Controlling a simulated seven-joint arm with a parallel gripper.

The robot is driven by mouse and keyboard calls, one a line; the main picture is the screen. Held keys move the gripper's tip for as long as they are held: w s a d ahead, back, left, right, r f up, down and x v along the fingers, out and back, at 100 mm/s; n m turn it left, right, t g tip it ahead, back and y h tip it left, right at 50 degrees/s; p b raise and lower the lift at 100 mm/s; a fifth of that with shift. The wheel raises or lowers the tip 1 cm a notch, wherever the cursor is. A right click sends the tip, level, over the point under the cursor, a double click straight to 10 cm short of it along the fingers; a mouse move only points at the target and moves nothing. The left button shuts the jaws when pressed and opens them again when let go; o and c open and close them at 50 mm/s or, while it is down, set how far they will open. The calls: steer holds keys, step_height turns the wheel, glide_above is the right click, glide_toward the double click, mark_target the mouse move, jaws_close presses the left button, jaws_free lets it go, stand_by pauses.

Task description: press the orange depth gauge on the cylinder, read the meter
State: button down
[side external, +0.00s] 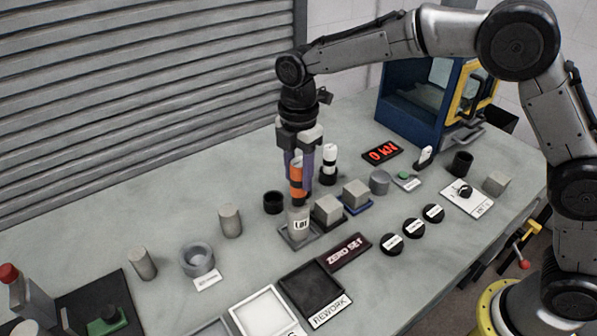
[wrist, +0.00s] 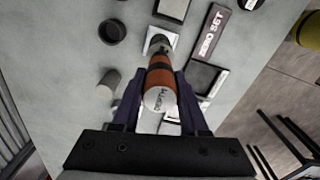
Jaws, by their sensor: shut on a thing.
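The orange depth gauge (side external: 296,181) is upright between the purple fingers of my gripper (side external: 300,172), which is shut on it. Its white top with lettering faces the camera in the wrist view (wrist: 159,99). The gauge's dark lower end is at the top of a pale labelled cylinder (side external: 299,224); I cannot tell whether they touch. The cylinder stands on a small grey plate. A dark display (side external: 343,252) just in front reads "ZERO SET" in pinkish letters; it also shows in the wrist view (wrist: 212,31).
Grey blocks (side external: 328,210) stand close to the right of the cylinder, and a black cup (side external: 273,202) to its left. A white-topped black tool (side external: 329,163) stands behind. A red "0 kN" display (side external: 382,154) lies farther back. A "REWORK" tray (side external: 312,288) is in front.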

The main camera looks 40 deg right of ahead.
steer(key=shift+f, duration=0.6)
stand_by(1.2)
steer(key=shift+r, duration=0.1)
steer(key=shift+r, duration=3.55)
steer(key=shift+w, duration=0.1)
